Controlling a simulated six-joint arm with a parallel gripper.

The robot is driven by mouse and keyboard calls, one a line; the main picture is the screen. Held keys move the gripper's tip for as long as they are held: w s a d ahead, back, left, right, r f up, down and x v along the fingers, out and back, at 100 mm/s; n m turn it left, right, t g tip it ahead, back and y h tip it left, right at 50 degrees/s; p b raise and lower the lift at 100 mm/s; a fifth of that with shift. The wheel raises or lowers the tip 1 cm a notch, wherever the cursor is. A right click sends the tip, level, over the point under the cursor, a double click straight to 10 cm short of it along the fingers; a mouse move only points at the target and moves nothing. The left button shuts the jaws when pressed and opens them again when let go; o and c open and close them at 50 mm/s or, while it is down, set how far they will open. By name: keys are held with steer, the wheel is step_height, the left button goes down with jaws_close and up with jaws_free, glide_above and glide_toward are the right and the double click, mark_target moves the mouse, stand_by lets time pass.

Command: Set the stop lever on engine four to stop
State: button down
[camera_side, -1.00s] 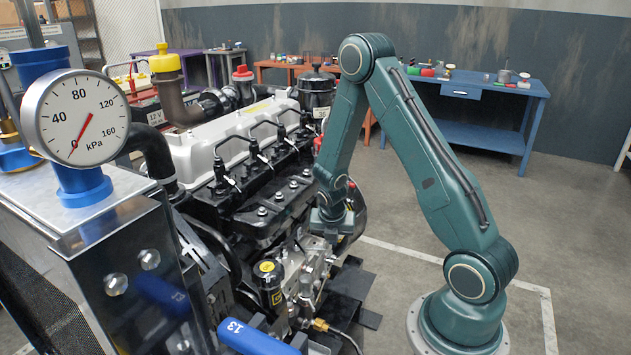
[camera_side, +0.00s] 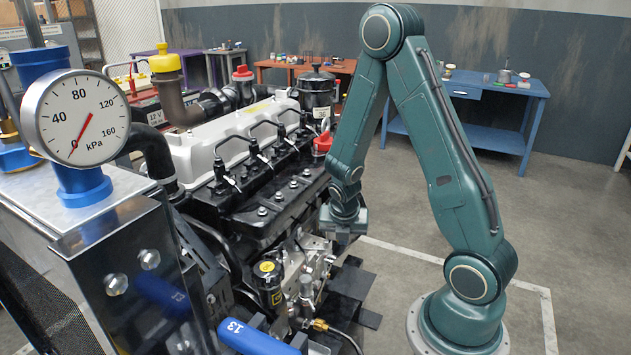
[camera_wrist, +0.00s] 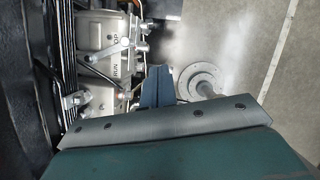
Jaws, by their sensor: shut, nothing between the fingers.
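The engine (camera_side: 265,190) stands left of my arm, with its silver pump housing (camera_side: 312,268) low on the near side. In the wrist view the housing (camera_wrist: 95,35) bears a small metal stop lever (camera_wrist: 106,50). The lever lies slanted between the partly hidden lettering ending in "OP" and the word "RUN"; which mark it is set to I cannot tell. My gripper (camera_wrist: 158,84) is shut and empty, to the right of the lever and apart from it. In the side view my gripper (camera_side: 342,228) hangs beside the engine above the housing; the lever is too small to make out there.
Metal pipes (camera_wrist: 70,60) run left of the housing. A round grey part (camera_wrist: 203,80) lies right of my fingers. A pressure gauge (camera_side: 82,118) and a blue handle marked 13 (camera_side: 255,338) stand in front.

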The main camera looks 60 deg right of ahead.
steer(key=shift+s+d+v, duration=0.1)
steer(key=shift+s+v, duration=0.05)
steer(key=shift+v, duration=0.7)
steer(key=shift+s+d+v, duration=0.1)
steer(key=shift+s+v, duration=0.05)
steer(key=shift+v, duration=0.75)
steer(key=shift+s+d+v, duration=0.15)
steer(key=shift+v, duration=0.7)
steer(key=shift+r, duration=0.1)
steer(key=s+a+r+m+t+y, duration=0.1)
steer(key=a+r+m+t+y, duration=0.15)
steer(key=a+r+m, duration=0.9)
steer(key=s+a+r+m+t+y, duration=0.1)
steer(key=s+a+r+m, duration=0.4)
steer(key=s+r+m, duration=0.4)
steer(key=shift+a+r+m+t+y, duration=0.3)
steer(key=shift+a+m+t+y, duration=0.1)
steer(key=shift+m, duration=0.25)
